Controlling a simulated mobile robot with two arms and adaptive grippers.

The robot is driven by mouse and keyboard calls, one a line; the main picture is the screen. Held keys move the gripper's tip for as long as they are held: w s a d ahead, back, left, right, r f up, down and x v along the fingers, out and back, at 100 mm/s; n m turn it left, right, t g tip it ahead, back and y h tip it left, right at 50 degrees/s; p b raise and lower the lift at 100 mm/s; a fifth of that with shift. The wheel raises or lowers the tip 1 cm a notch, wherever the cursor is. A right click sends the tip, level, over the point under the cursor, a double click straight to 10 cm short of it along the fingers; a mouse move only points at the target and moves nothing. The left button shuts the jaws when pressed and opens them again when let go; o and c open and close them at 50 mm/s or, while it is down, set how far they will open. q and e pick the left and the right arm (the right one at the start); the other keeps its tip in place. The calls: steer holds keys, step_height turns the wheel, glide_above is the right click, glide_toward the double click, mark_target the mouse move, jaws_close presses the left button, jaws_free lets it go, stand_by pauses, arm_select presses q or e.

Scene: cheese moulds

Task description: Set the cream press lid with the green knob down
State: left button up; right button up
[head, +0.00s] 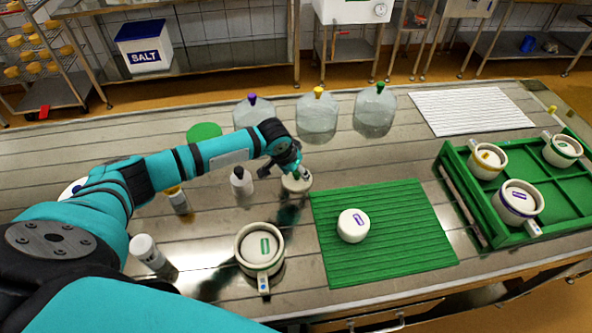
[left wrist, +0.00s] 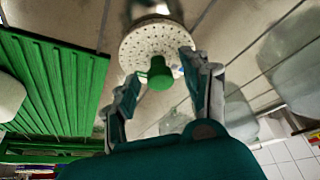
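The cream press lid (head: 297,185) is a round disc near the middle of the steel table, left of the green ribbed mat. In the left wrist view the lid (left wrist: 143,47) shows a speckled cream face and its green knob (left wrist: 158,74). My left gripper (head: 288,168) is over the lid; in the wrist view its fingers (left wrist: 160,75) stand on either side of the knob, with a gap visible on each side. The lid looks level; I cannot tell whether its underside touches the table. The right gripper is out of view.
The green ribbed mat (head: 395,258) carries a white cheese (head: 353,225). A cream mould (head: 259,247) stands in front of the lid, a white bottle (head: 241,181) to its left. Clear jugs (head: 317,122) stand behind. A green tray (head: 478,226) with several moulds is at right.

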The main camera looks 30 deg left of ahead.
arm_select(q)
steer(key=shift+r, duration=0.1)
steer(key=b+v, duration=0.1)
steer(key=v, duration=1.1)
